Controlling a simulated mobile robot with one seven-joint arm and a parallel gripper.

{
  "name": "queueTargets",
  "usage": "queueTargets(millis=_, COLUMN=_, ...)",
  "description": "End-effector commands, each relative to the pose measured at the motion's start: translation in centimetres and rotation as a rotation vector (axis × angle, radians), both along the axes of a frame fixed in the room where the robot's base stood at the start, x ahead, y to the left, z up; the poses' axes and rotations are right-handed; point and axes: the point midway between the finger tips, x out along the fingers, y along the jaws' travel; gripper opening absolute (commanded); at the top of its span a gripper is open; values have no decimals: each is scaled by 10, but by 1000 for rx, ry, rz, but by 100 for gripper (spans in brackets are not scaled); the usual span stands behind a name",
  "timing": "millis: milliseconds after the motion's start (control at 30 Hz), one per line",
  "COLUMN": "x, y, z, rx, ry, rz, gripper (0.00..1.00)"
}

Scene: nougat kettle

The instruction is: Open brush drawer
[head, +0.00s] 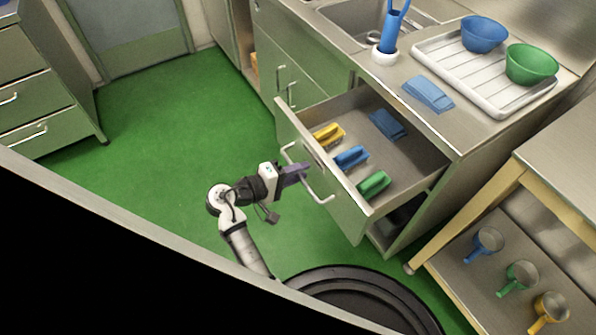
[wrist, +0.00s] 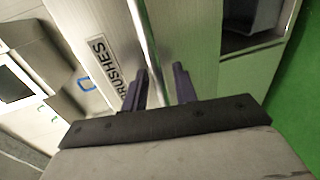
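The drawer (head: 346,218) under the counter is pulled well out. Inside lie a yellow brush (head: 328,135), a blue brush (head: 350,157), a green brush (head: 374,184) and a blue cloth (head: 388,124). The drawer's bar handle (head: 325,197) is on its front; it also shows in the wrist view (wrist: 144,35), beside a label reading BRUSHES (wrist: 107,66). My gripper (head: 303,172) is at the handle. In the wrist view my gripper's fingers (wrist: 162,85) are apart, with the bar between them, nearer the left finger and with a gap on the right.
The counter above holds a drying tray (head: 480,85) with a blue bowl (head: 484,34) and a green bowl (head: 531,64). A shelf (head: 470,280) with several pans stands at right. Green floor (head: 170,140) is clear at left, up to another drawer cabinet (head: 40,100).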

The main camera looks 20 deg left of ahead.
Motion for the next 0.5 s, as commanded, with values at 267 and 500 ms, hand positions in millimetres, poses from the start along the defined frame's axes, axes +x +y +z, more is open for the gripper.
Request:
queueTargets(millis=267, x=-2, y=1, z=0, rx=0, ry=0, rz=0, gripper=28)
queueTargets(millis=500, x=-30, y=23, z=6, rx=3, ry=-3, rz=4, gripper=28)
